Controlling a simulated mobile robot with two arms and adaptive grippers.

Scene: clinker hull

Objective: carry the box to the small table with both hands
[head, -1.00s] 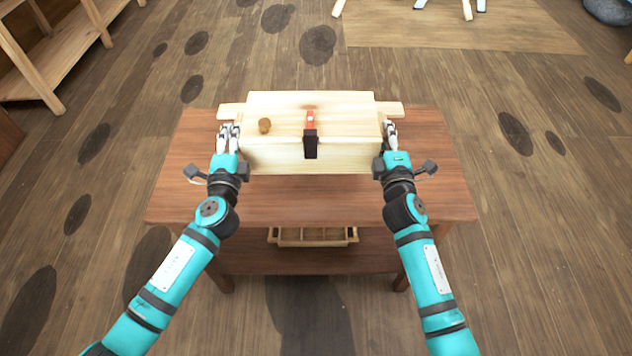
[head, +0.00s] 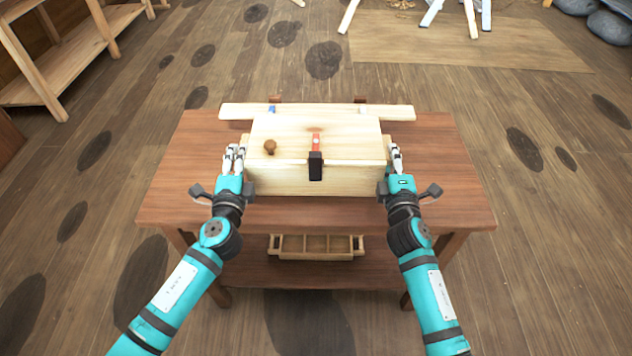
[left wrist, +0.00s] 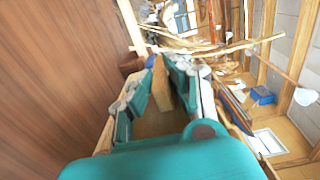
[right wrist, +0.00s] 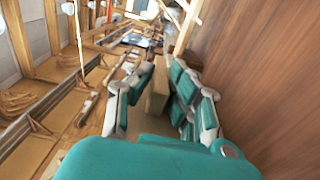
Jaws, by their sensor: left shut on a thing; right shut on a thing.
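The box (head: 315,182) is a pale wooden chest with a flat lid, over the reddish-brown table (head: 440,190). A round brown knob and a red-and-black piece show on it. My left gripper (head: 234,158) is at its left end, shut on a wooden handle that shows between the fingers in the left wrist view (left wrist: 162,85). My right gripper (head: 396,158) is at its right end, shut on a handle that shows in the right wrist view (right wrist: 157,92). The box looks level. I cannot tell whether its underside touches the tabletop.
A pale plank (head: 232,112) lies along the table's far edge behind the box. A divided wooden tray (head: 318,247) sits on the lower shelf. A wooden rack (head: 30,60) stands far left. Pale legs (head: 470,18) stand on a mat ahead. Floor is open right and left.

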